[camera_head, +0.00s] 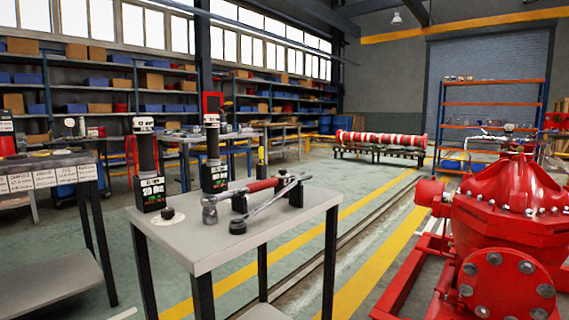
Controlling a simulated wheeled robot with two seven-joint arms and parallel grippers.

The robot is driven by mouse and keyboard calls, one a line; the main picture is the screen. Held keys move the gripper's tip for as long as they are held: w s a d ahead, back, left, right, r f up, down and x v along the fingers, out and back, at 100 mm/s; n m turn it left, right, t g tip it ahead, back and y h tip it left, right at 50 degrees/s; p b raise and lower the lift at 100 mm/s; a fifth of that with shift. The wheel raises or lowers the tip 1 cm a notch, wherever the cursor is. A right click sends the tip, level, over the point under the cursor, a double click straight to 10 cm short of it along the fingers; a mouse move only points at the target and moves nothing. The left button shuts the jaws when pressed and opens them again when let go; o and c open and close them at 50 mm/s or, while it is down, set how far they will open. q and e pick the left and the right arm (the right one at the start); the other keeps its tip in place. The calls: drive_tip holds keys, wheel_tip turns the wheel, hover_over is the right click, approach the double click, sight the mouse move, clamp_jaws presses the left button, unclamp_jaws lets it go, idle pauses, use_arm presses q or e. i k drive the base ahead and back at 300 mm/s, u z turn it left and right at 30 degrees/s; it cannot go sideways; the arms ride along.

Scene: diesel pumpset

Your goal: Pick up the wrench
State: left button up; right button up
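A long silver wrench (268,204) lies slanted across the grey table (200,245) in the middle of the view. Its dark round head (238,226) is toward the front of the table and its other end reaches up and right. A hammer-like tool (210,212) with a silver head and a red grip (262,186) lies just behind it. Small black blocks (296,194) stand near both tools; whether they support the wrench I cannot tell. Neither of my grippers is in view.
A large red pump (505,225) fills the right side. Another bench (50,168) is at the left. Open floor with yellow lines (375,265) lies between table and pump.

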sight(300, 176)
drive_tip(key=u, duration=3.9)
drive_tip(key=k, duration=2.15)
drive_tip(key=z, duration=1.05)
